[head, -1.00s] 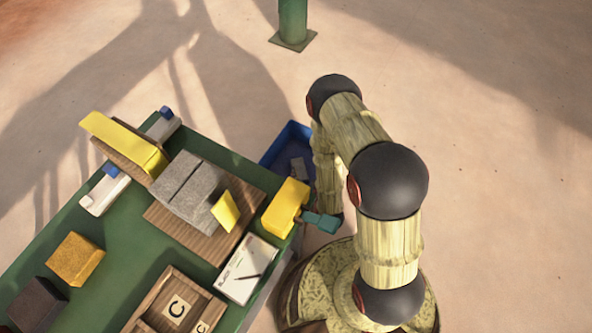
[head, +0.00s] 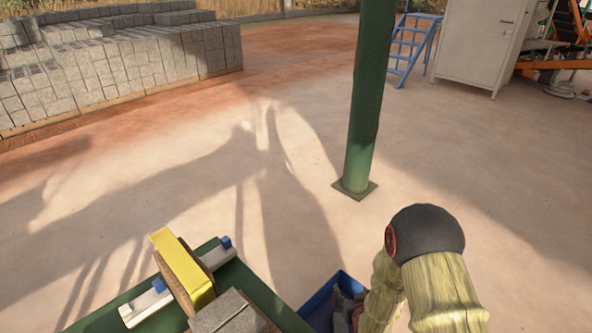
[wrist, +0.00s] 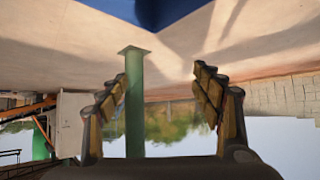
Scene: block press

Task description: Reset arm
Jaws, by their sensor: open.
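My arm (head: 440,290) rises at the lower right of the head view, with its dark round joint on top. In the wrist view my gripper (wrist: 158,76) is open, its two segmented brown fingers wide apart with nothing between them. A green post (wrist: 135,100) shows beyond the fingers, upside down in this view. In the head view the gripper cannot be made out clearly.
The green table (head: 262,295) at the bottom carries a press with a yellow bar (head: 183,270) and a grey block (head: 222,314). A blue bin (head: 318,305) stands between table and arm. The green post (head: 368,100) stands on open floor beyond.

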